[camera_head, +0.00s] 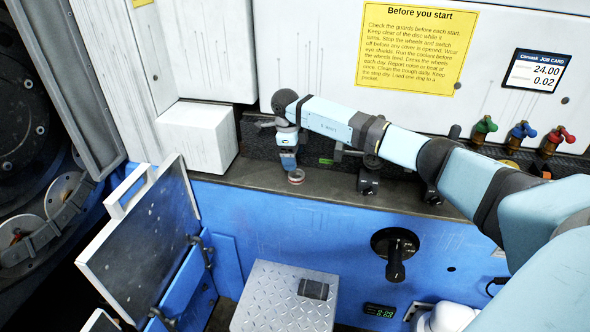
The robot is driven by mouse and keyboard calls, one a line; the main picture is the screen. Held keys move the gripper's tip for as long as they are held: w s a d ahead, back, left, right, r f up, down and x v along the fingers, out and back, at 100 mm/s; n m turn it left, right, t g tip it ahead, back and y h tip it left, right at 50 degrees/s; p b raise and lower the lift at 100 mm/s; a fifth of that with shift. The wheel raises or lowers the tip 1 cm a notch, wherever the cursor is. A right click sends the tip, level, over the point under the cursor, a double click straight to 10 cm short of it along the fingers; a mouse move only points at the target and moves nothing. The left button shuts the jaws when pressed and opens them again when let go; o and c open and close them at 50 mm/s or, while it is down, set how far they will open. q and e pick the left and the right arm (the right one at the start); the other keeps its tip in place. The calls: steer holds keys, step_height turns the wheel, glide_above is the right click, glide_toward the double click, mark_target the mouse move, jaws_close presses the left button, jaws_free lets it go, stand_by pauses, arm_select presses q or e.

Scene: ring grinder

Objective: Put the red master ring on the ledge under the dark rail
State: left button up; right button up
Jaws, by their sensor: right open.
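The small red master ring (296,177), with a pale top, appears to rest on the grey-brown ledge (235,176). The dark rail (258,147) runs along the wall behind and above the ledge. My right gripper (290,167) points down directly above the ring and is open. Its fingertips are very close to the ring; I cannot tell whether they touch it. The gripper and arm hide part of the rail. My left gripper is not in view.
Dark clamp-like fittings (368,182) stand on the ledge to the right. A white box (196,137) stands at its left end. Green, blue and red valves (521,133) are at far right. An open guard door (145,230) and a handwheel (395,243) are below.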

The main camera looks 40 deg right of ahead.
step_height(320, 180, up, 5)
steer(key=s+a+f+y, duration=0.2)
steer(key=a+f+y, duration=0.15)
steer(key=a, duration=0.45)
steer(key=s+a+f+y, duration=0.2)
steer(key=a+f+y, duration=0.15)
steer(key=a, duration=0.45)
steer(key=s+a+f+y, duration=0.3)
steer(key=a+f, duration=0.1)
steer(key=a, duration=0.3)
steer(key=s+a+m+t+y, duration=0.4)
steer(key=s+a+m+y, duration=0.35)
steer(key=a, duration=0.45)
steer(key=s+d+f+m+t+h, duration=0.4)
steer(key=s+m, duration=0.6)
steer(key=m, duration=0.7)
steer(key=s+d+f+m+t+h, duration=0.3)
steer(key=s+f+m+h, duration=0.6)
steer(key=m, duration=0.7)
steer(key=shift+s+d+f+m+t, duration=0.4)
steer(key=shift+s+d+f, duration=0.55)
steer(key=shift+s+d, duration=0.25)
